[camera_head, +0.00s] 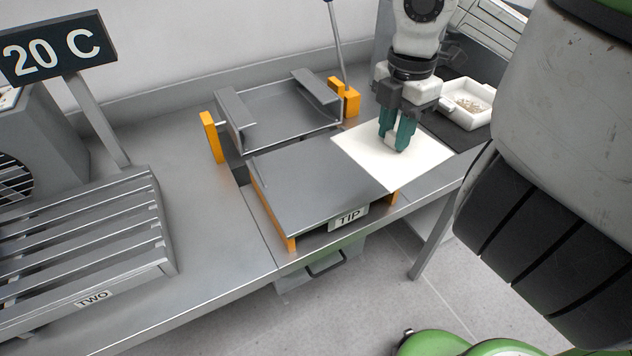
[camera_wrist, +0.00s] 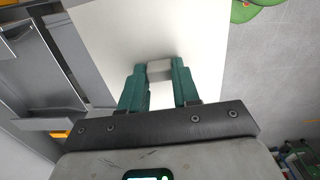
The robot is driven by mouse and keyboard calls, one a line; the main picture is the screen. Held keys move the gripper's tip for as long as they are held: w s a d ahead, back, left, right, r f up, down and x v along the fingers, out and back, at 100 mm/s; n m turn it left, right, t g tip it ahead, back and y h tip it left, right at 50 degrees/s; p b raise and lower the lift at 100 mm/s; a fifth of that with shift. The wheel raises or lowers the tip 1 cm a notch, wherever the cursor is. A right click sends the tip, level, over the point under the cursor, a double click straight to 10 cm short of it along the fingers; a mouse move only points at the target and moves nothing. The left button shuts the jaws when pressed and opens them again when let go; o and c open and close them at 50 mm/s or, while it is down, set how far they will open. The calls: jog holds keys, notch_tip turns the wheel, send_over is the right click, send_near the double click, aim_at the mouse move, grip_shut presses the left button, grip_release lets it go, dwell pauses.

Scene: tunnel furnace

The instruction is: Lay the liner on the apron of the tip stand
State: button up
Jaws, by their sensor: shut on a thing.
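The liner (camera_head: 370,158) is a flat cream-white sheet with a small grey block (camera_wrist: 160,70) on its top as a grip. My gripper (camera_head: 397,143) has its green fingers shut on that block. In the wrist view the liner (camera_wrist: 110,40) spreads out beyond the fingers. In the head view the liner lies over the right edge of the tip stand's grey apron (camera_head: 305,193) and reaches past it to the right. Whether it touches the apron cannot be told. The apron has orange sides and a TIP label (camera_head: 348,217) at its front.
Behind the apron is a grey cradle (camera_head: 285,112) with orange posts and a lever (camera_head: 337,40). A white tray (camera_head: 468,103) with small pieces stands at the right on a dark mat. A slatted rack (camera_head: 85,240) labelled TWO is at the left. The bench front edge is close.

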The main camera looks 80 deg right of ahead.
aim_at(358, 140)
jog(key=shift+s+a+r+m, duration=0.2)
jog(key=shift+s+a+m, duration=0.05)
jog(key=shift+s, duration=0.3)
jog(key=shift+s+a+r+m, duration=0.15)
jog(key=shift+s+a+m, duration=0.1)
jog(key=shift+s, duration=0.3)
jog(key=w+f, duration=0.1)
jog(key=w, duration=0.1)
jog(key=w+f+p, duration=0.1)
jog(key=w, duration=0.2)
jog(key=w+d+f+p, duration=0.1)
jog(key=w, duration=0.2)
jog(key=shift+w+f, duration=0.15)
jog(key=w+f, duration=0.2)
jog(key=f, duration=0.1)
jog(key=w+f+p, duration=0.1)
jog(key=w+f, duration=0.1)
jog(key=shift+d, duration=0.4)
jog(key=shift+w+f, duration=0.3)
jog(key=shift+f, duration=0.15)
jog(key=shift+w+d+f+p, duration=0.15)
jog(key=shift+f+p, duration=0.4)
jog(key=shift+f, duration=1.25)
jog(key=shift+f, duration=0.2)
jog(key=o, duration=1)
